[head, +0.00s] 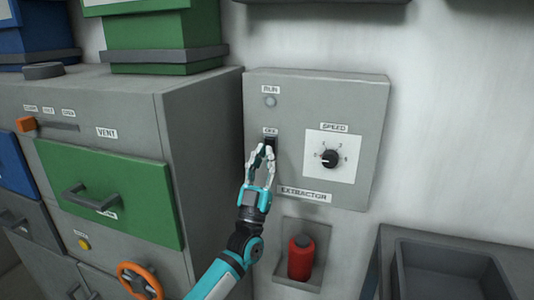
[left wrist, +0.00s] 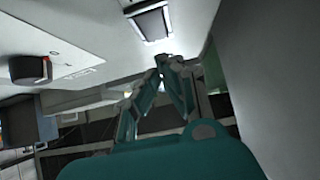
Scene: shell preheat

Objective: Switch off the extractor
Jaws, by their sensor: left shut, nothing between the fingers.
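The extractor panel (head: 318,95) is a grey box on the wall, labelled EXTRACTOR. Its dark switch (head: 271,141) sits below an OFF label, and my fingertips hide its lower part. A round RUN lamp (head: 270,101) above it looks grey and unlit. My left gripper (head: 264,150) is shut and empty, with its tips at the switch in the head view. My right gripper is not in view.
A black SPEED knob (head: 330,158) is right of the switch. A red cylinder (head: 300,258) stands in a recess below the panel. A grey cabinet (head: 205,150) with a green drawer (head: 125,175) and an orange wheel (head: 140,280) is left. A dark basin (head: 450,270) is lower right.

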